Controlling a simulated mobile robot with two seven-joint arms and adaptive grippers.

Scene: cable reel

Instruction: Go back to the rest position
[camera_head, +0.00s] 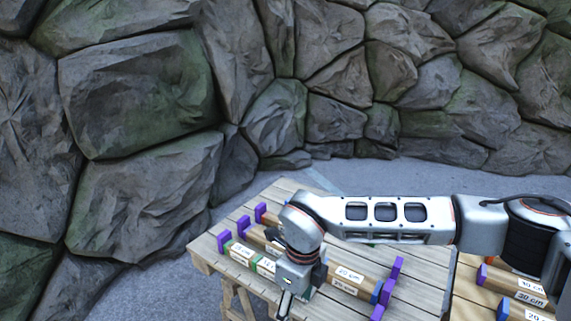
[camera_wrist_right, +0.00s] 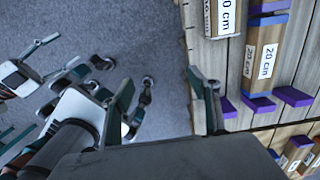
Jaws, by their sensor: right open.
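My right arm comes in from the right in the head view, and its gripper (camera_head: 287,303) points down over the near part of a wooden table (camera_head: 345,310). In the right wrist view the right gripper (camera_wrist_right: 159,82) is open, its two fingers wide apart with nothing between them. One finger is over the table's edge planks and the other is over the grey floor.
A second table at the right holds "30 cm" blocks (camera_head: 529,299). A rock wall (camera_head: 140,90) stands behind, with grey floor (camera_head: 370,175) between.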

